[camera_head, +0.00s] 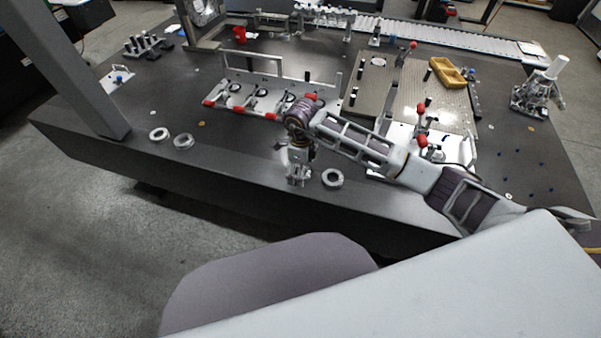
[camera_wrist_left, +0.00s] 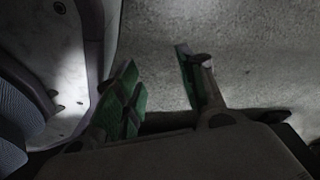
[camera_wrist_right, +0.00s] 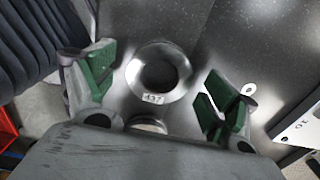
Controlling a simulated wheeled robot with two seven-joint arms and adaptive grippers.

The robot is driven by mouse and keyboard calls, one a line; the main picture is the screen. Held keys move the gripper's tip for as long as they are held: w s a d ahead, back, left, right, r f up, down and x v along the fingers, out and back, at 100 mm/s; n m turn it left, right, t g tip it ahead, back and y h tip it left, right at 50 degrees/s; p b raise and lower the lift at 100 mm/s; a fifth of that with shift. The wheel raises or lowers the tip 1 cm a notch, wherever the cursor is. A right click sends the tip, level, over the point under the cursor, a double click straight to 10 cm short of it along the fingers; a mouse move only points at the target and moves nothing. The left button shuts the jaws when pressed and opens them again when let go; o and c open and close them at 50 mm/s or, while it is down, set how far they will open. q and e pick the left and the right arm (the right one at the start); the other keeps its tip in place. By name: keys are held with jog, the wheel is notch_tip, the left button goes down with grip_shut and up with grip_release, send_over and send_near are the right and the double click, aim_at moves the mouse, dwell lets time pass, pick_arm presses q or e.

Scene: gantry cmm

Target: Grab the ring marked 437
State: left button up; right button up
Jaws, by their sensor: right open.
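The ring marked 437 (camera_wrist_right: 182,88) is a grey metal ring lying flat on the dark table, its white label facing up in the right wrist view. My right gripper (camera_wrist_right: 158,78) is open, with its green-padded fingers on either side of the ring, apart from it. In the head view my right gripper (camera_head: 298,180) points down near the table's front edge and appears to hide this ring. Another ring (camera_head: 332,178) lies just right of it. My left gripper (camera_wrist_left: 158,58) is open and empty over the floor in the left wrist view, and is outside the head view.
Two more rings (camera_head: 159,134) (camera_head: 183,141) lie to the left on the table (camera_head: 235,160). A plate with red-handled clamps (camera_head: 250,95) stands behind my right gripper. A white plate with red-tipped clamps (camera_head: 405,135) is to the right. A grey post (camera_head: 70,65) rises at left.

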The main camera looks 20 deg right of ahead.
pick_arm(q)
jog(key=shift+s, duration=0.1)
pick_arm(e)
jog(key=shift+c, duration=0.5)
jog(key=c, duration=1.3)
pick_arm(q)
jog(key=shift+s+a+f, duration=0.1)
jog(key=shift+s+a, duration=0.1)
jog(key=shift+w, duration=0.15)
pick_arm(e)
jog(key=shift+r, duration=0.1)
